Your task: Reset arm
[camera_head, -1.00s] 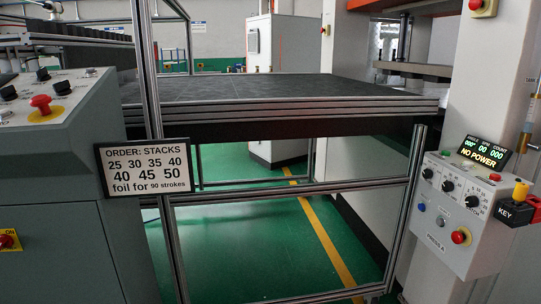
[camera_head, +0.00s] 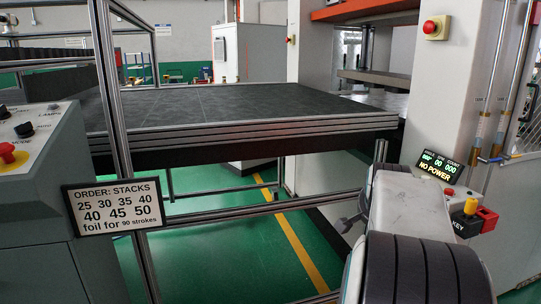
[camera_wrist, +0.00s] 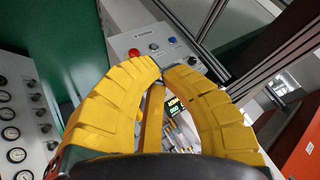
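My gripper (camera_wrist: 163,70) shows in the wrist view as two curved yellow fingers. Their tips come close together at the upper middle, and I see nothing held between them. A small lit display (camera_wrist: 177,112) shows through the space between the fingers. In the head view my white and black arm rises at the lower right, in front of the Press A control box (camera_head: 477,199). The gripper's fingers cannot be made out there.
A dark-topped table (camera_head: 240,104) with a metal frame fills the middle. An order sign (camera_head: 113,206) hangs at left, near a console (camera_head: 40,160). Green floor shows beneath the table.

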